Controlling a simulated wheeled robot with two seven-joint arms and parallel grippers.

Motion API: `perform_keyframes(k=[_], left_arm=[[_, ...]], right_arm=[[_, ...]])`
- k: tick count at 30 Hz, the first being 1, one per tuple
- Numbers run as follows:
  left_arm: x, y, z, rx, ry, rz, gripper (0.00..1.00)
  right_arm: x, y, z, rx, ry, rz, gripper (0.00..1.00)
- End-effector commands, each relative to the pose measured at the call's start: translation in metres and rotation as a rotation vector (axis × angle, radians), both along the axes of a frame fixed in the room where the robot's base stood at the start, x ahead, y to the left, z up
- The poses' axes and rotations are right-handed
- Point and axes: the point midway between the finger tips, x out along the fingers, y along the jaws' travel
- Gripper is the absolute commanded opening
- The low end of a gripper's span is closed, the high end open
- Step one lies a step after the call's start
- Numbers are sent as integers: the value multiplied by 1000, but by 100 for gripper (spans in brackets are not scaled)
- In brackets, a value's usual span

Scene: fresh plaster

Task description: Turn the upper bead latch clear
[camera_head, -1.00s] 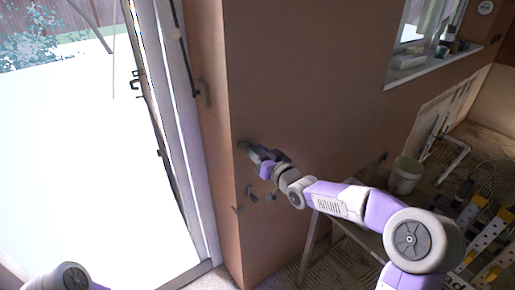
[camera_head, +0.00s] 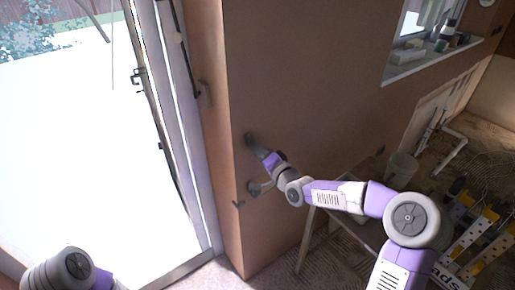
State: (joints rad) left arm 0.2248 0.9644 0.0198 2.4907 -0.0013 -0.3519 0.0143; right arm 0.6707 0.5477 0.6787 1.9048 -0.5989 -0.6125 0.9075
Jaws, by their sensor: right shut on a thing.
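The upper bead latch (camera_head: 249,137) is a small dark piece on the brown plaster wall, right of the corner edge. My right gripper (camera_head: 257,148) reaches it from the lower right and is shut on it; the fingers and latch blend together, so the latch's exact angle is hard to tell. A second dark lever-like piece (camera_head: 255,188) shows below, partly beside my wrist. Part of my left arm (camera_head: 70,270) shows at the bottom left; its gripper is out of view.
A small hook-like piece (camera_head: 238,204) is low by the corner.

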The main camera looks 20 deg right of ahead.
Motion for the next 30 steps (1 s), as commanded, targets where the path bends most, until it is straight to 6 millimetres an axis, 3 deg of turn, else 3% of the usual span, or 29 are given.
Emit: perform_keyframes(k=[10, 28, 29, 30], left_arm=[[0, 0, 9, 0, 0, 0, 43], [0, 0, 10, 0, 0, 0, 43], [0, 0, 10, 0, 0, 0, 43], [0, 0, 10, 0, 0, 0, 43]], right_arm=[[0, 1, 0, 152, 58, 1, 0], [0, 1, -1, 187, 71, 1, 0], [0, 1, -1, 186, 70, 1, 32], [0, 1, -1, 186, 70, 1, 38]])
